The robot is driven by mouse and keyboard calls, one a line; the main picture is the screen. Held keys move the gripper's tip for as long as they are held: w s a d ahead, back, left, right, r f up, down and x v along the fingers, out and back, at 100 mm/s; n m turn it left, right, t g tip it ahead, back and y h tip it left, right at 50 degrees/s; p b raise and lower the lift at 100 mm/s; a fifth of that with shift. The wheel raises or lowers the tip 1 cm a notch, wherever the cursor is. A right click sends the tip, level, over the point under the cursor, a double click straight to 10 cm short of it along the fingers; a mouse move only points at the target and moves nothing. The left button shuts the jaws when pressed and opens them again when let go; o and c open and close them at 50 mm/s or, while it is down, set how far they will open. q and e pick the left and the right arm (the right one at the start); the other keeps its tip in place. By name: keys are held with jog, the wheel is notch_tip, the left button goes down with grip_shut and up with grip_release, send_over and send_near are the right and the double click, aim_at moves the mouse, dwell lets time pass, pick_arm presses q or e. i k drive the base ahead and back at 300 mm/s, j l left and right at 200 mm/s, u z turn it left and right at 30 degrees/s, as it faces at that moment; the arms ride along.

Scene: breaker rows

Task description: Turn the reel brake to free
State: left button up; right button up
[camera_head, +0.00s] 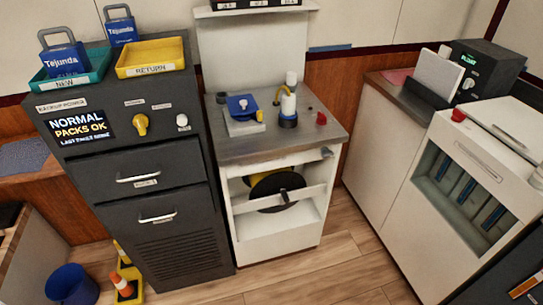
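A black reel (272,193) with a yellow centre sits inside the open front of the white middle cabinet (240,226). A pale bar (301,196) crosses in front of the reel. A small grey-white fitting (326,153) sits at the cabinet's upper right front edge. No part is labelled as the brake, and I cannot tell which part it is or how it is set. Neither of my grippers is in view.
The grey counter (255,146) holds a blue device (242,105), a white-and-yellow fixture (288,105) and a red knob (321,118). Wooden floor (325,265) is clear in front.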

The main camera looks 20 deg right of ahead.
aim_at(325, 153)
jog(key=i+l+u, duration=0.15)
jog(key=l, duration=0.25)
jog(key=i+l+u, duration=0.15)
jog(key=l, duration=0.2)
jog(key=i+l+u, duration=0.15)
jog(key=l, duration=0.3)
